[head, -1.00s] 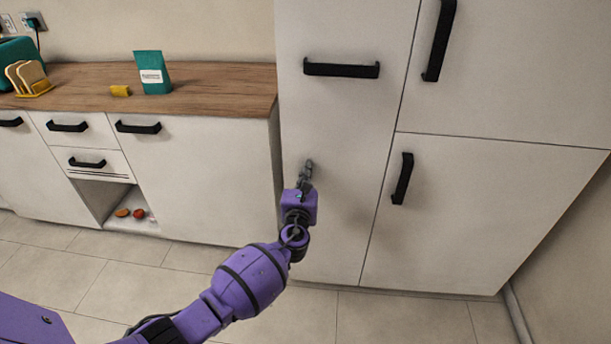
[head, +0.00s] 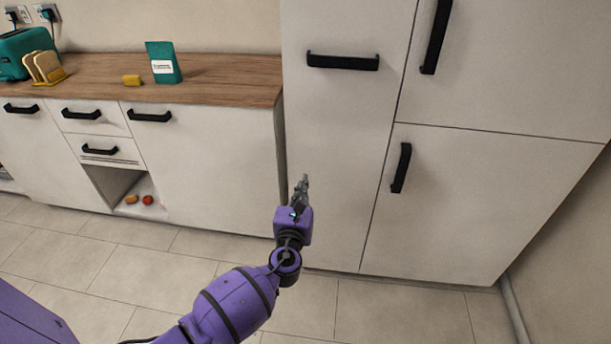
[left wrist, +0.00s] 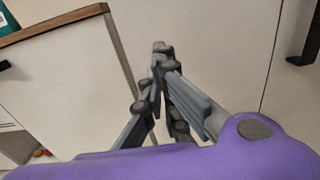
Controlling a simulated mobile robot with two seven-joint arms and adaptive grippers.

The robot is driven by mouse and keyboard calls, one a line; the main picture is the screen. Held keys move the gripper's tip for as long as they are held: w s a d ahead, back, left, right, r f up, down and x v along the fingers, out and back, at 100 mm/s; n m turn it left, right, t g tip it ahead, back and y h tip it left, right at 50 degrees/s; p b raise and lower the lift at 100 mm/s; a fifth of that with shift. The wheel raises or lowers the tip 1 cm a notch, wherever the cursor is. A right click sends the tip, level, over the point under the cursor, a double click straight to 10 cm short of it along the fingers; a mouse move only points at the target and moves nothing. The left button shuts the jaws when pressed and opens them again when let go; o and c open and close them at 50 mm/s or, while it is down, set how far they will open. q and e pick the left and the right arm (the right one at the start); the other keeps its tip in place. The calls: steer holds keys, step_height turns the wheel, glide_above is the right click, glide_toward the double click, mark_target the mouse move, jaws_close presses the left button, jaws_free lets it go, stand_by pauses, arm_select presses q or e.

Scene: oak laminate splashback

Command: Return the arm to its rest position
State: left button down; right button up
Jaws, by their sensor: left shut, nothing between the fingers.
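My left gripper (head: 302,184) is in the middle of the head view, in front of the lower part of the tall white cabinet (head: 335,130). Its purple arm comes in from the bottom left. The fingers are shut with nothing between them. In the left wrist view the grey fingers (left wrist: 160,58) come together, pointing towards the cabinet fronts. I cannot tell the exact gap between fingertips and cabinet. My right gripper is in neither view.
A wood counter (head: 215,88) at the left holds a teal packet (head: 163,65), a yellow block (head: 132,80), a bread rack (head: 45,70) and a teal toaster (head: 14,58). Black handles (head: 342,62) stick out from the cabinets. An open niche (head: 118,184) holds small items. Tiled floor is clear.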

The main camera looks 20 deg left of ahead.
arm_select(q)
steer(key=s+d+f+n+g+h, duration=0.2)
steer(key=s+d+f+n, duration=0.15)
steer(key=s+n, duration=0.35)
steer(key=s+d+f+n+g+h, duration=0.1)
steer(key=s+d+f+n, duration=0.1)
steer(key=s+f+n, duration=0.4)
steer(key=s+d+f+n+g+h, duration=0.2)
steer(key=s+d+f+n, duration=0.1)
steer(key=s+n, duration=0.45)
steer(key=s+f+n+g, duration=0.3)
steer(key=s+n, duration=0.3)
steer(key=s, duration=1)
steer(key=s+f+n+g, duration=0.2)
steer(key=s+f+n, duration=0.3)
steer(key=s, duration=1.1)
steer(key=w+r+t+p, duration=0.1)
steer(key=w+r+p, duration=0.3)
steer(key=r+p, duration=1.3)
steer(key=shift+r+n, duration=0.45)
steer(key=shift+r, duration=0.05)
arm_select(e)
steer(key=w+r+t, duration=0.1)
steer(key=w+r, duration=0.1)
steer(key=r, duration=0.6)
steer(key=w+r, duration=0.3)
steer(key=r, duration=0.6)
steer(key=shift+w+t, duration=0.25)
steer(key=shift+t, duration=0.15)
